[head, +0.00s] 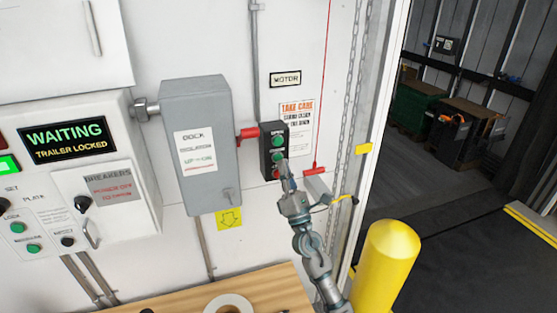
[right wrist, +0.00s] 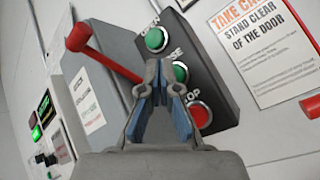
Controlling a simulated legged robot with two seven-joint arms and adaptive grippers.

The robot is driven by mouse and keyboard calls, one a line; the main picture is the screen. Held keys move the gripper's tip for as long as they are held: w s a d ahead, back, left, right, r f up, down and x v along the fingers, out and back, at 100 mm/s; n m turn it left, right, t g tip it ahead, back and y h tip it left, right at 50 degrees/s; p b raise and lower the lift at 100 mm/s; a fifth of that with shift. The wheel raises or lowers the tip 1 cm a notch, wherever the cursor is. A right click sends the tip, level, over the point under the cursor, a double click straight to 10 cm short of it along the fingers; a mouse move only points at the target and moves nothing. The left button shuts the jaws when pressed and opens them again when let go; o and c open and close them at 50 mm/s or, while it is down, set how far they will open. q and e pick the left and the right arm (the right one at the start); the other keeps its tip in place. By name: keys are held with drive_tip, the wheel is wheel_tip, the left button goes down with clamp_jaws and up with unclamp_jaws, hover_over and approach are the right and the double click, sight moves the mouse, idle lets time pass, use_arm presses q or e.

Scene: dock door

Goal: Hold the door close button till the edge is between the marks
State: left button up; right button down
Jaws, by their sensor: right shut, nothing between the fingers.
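A dark button box (head: 266,152) hangs on the white wall with a green open button (head: 278,141), a green close button (head: 277,157) and a red stop button. In the right wrist view, the close button (right wrist: 181,74) shows between the open button (right wrist: 156,39) and the stop button (right wrist: 200,115). My right gripper (head: 285,165) is shut and empty, its tips in front of the box. In the right wrist view its tips (right wrist: 160,68) overlap the close button's left side; I cannot tell whether they touch. I cannot make out the door's edge. My left gripper is out of view.
A grey isolator box (head: 200,115) with a red lever (head: 248,133) stands left of the buttons. A yellow tab (head: 363,148) sits on the door frame beside a chain. A yellow bollard (head: 386,265) stands at lower right. A wooden surface (head: 180,301) lies below.

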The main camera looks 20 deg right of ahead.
drive_tip(key=shift+w, duration=0.15)
idle(0.7)
drive_tip(key=shift+w+r, duration=0.1)
drive_tip(key=shift+w, duration=0.15)
